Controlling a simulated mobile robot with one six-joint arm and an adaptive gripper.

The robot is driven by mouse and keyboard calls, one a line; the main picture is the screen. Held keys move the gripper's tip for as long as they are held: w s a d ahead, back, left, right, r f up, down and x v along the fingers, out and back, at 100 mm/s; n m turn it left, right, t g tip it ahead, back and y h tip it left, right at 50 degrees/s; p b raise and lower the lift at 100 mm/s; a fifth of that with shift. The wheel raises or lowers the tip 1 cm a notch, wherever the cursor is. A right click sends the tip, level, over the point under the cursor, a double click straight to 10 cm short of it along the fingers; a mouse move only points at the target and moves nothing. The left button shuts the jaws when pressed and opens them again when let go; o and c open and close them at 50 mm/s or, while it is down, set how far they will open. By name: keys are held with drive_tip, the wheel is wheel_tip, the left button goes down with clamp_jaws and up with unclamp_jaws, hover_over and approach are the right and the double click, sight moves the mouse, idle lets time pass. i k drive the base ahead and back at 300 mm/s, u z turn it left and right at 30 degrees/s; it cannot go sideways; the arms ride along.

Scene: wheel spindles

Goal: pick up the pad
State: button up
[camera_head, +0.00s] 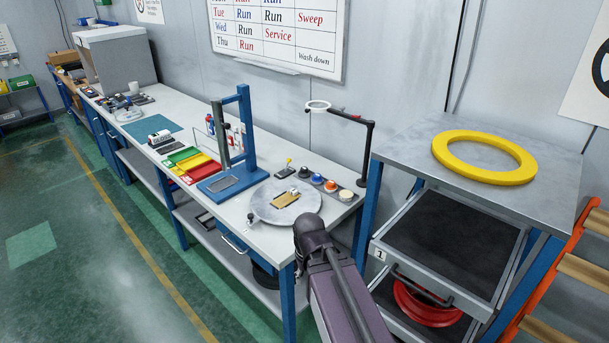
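A small flat tan piece (286,200), which may be the pad, lies on a round grey plate (262,207) at the near end of the long bench. I cannot tell its exact make at this size. A grey rectangular pad-like patch (222,183) also shows on the base of the blue press frame. My arm rises from the bottom of the view, and its dark joint stands in front of the bench's near corner, close to the plate's right edge. I cannot make out my gripper's fingers.
The blue press frame (246,125) stands behind the plate. Several coloured knobs (317,180) and a ring-topped lamp (368,150) stand to its right. Coloured trays (192,163) lie left. A yellow ring (484,157) lies on the right-hand cabinet (400,150); its drawer (450,240) is open.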

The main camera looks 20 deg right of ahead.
sight(303, 173)
drive_tip(key=u, duration=1.75)
drive_tip(key=i, duration=1.2)
drive_tip(key=z, duration=0.8)
